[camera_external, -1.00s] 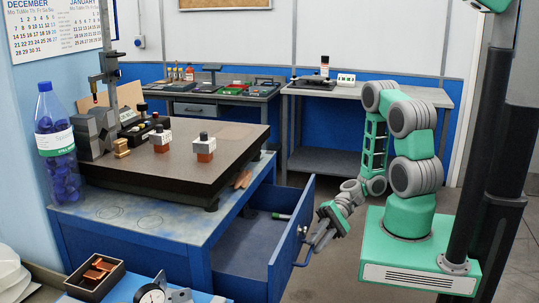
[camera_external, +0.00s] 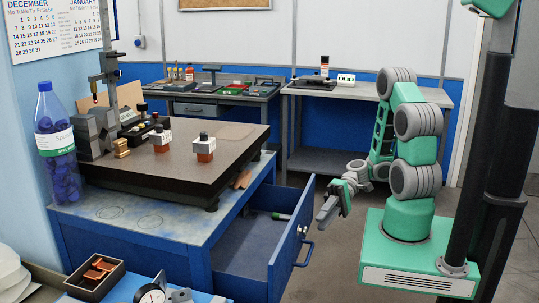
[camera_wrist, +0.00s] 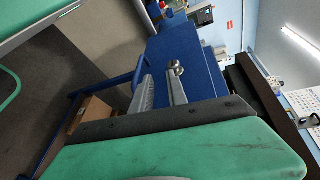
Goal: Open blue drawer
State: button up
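The blue drawer (camera_external: 286,253) stands pulled well out of the blue bench (camera_external: 180,250), with its grey inside showing. A dark cylinder with a green part and a pinkish end (camera_external: 281,216) lies inside near the back. The blue handle (camera_external: 306,254) is on the drawer's front, below a small round lock (camera_external: 302,231). My gripper (camera_external: 325,212) is just right of the drawer front, above the handle and apart from it. In the wrist view my gripper's two fingers (camera_wrist: 160,90) are spread with nothing between them. Beyond them is a blue panel (camera_wrist: 198,68) with a round metal lock (camera_wrist: 177,67).
A dark surface plate (camera_external: 180,180) on the bench carries blocks and a stand. A blue-capped bottle (camera_external: 55,145) stands at the bench's left. A grey table (camera_external: 370,93) is behind my arm.

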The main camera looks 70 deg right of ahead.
jog(key=n+b, duration=0.1)
jog(key=n, duration=0.5)
jog(key=n+b, duration=0.5)
jog(key=n, duration=2)
send_near(310, 250)
jog(key=a+f, duration=0.1)
jog(key=a, duration=0.2)
jog(key=x, duration=0.4)
jog(key=w+x, duration=0.1)
jog(key=x, duration=0.2)
jog(key=shift+f, duration=0.1)
